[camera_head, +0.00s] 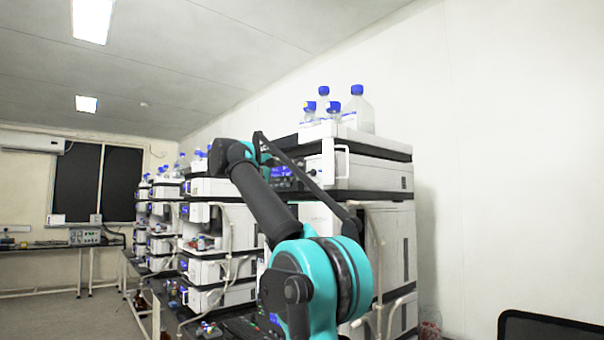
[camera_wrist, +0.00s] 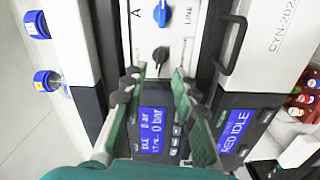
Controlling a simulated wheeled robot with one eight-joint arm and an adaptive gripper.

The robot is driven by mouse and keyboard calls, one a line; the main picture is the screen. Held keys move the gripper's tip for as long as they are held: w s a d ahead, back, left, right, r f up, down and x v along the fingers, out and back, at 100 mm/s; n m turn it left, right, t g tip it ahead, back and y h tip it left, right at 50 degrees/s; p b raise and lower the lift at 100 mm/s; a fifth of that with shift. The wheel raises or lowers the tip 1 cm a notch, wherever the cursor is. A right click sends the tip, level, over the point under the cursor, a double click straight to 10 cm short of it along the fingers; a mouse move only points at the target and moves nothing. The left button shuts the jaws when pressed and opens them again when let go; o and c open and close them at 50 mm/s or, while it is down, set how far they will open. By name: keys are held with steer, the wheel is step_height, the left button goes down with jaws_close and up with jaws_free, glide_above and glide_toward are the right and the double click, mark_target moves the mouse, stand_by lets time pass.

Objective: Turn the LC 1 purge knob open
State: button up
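In the wrist view, a white panel marked "A" and "LINE" (camera_wrist: 189,18) carries a black knob (camera_wrist: 161,55) and a blue knob (camera_wrist: 162,14) further off. I cannot read which one is labelled purge. My gripper (camera_wrist: 157,77) is open, its two teal and black fingers apart, with nothing between the tips. The black knob appears just beyond the gap between the fingertips, and no contact shows. In the head view, the nearest instrument stack (camera_head: 372,172) stands behind my arm, and my gripper reaches its front, mostly hidden by my arm.
A dark handle (camera_wrist: 232,45) sticks out right of the knobs. Blue-capped bottles (camera_head: 356,110) stand on top of the stack. More stacks (camera_head: 205,240) line the bench to the left.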

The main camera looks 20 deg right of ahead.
steer(key=v, duration=0.7)
steer(key=shift+a, duration=0.1)
steer(key=s+d+f+g+y, duration=0.1)
steer(key=s+f+y, duration=0.15)
steer(key=f, duration=1.15)
steer(key=s+d+f+y, duration=0.1)
steer(key=d+f+y, duration=0.15)
steer(key=f, duration=1.05)
steer(key=s+f+g+y, duration=0.1)
steer(key=s+f+y, duration=0.15)
steer(key=f, duration=1.15)
steer(key=s+a+f+y, duration=0.2)
steer(key=s+f, duration=0.5)
steer(key=f, duration=0.4)
steer(key=s+a+f+m+y, duration=0.1)
steer(key=s+a+f+y, duration=0.2)
steer(key=s+f, duration=0.5)
steer(key=s+a+f+m+y, duration=0.1)
steer(key=s+a+f+y, duration=0.2)
steer(key=s+f, duration=0.5)
step_height(320, 180, down, 7)
steer(key=shift+f+y, duration=0.1)
steer(key=shift+y, duration=0.65)
steer(key=shift+d, duration=0.1)
